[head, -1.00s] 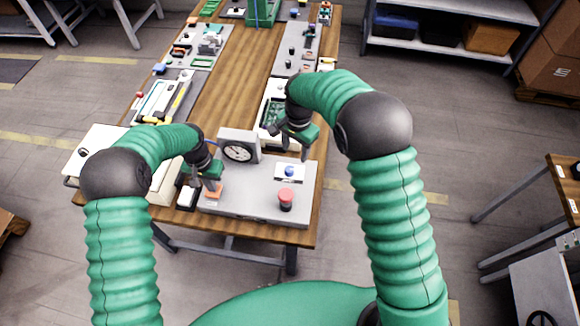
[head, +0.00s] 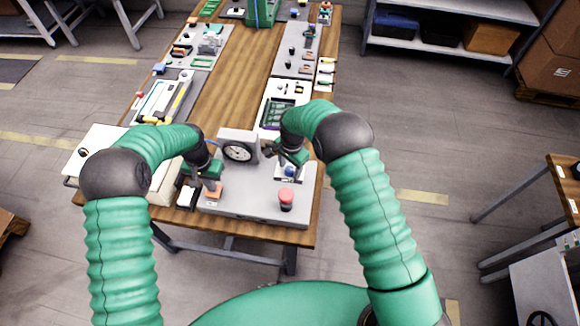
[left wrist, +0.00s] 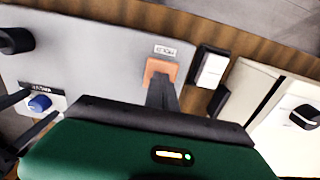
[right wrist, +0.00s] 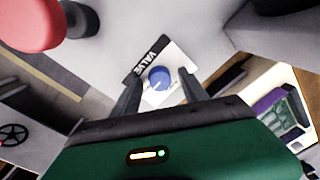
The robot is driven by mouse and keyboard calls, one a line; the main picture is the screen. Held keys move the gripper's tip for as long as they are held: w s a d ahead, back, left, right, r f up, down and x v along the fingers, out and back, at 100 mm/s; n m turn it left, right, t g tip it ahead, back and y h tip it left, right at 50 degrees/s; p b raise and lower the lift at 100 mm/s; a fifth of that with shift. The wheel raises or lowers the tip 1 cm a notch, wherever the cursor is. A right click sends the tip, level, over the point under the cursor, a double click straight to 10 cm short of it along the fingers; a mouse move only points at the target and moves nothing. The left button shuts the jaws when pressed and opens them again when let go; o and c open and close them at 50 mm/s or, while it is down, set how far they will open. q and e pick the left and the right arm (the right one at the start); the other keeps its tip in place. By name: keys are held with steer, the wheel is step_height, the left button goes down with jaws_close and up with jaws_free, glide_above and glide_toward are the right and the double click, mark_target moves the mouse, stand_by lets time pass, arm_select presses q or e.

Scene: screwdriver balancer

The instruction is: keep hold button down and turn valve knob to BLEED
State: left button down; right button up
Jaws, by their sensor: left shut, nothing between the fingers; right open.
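The orange hold button (left wrist: 160,70) sits on the grey panel (head: 245,205) below a small label. My left gripper (left wrist: 162,98) is shut and empty, its fingertips at the button and apparently touching it; how far the button is pressed cannot be told. The blue valve knob (right wrist: 159,77) sits on a white plate marked VALVE. It also shows in the head view (head: 290,171). My right gripper (right wrist: 158,85) is open above the plate, with one finger on either side of the knob. Whether the fingers touch it cannot be told.
A round gauge (head: 238,152) stands at the back of the panel. A red mushroom button (head: 286,199) is near the panel's front right, close to my right gripper. Other panels and trays line the table beyond, with bare wood between them.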

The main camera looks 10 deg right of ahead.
jaws_close()
steer(key=shift+n, duration=0.3)
steer(key=n, duration=0.8)
steer(key=shift+w, duration=0.1)
steer(key=n, duration=0.4)
steer(key=shift+g, duration=0.3)
steer(key=n, duration=0.5)
arm_select(q)
steer(key=shift+a, duration=0.1)
arm_select(e)
steer(key=shift+n, duration=0.3)
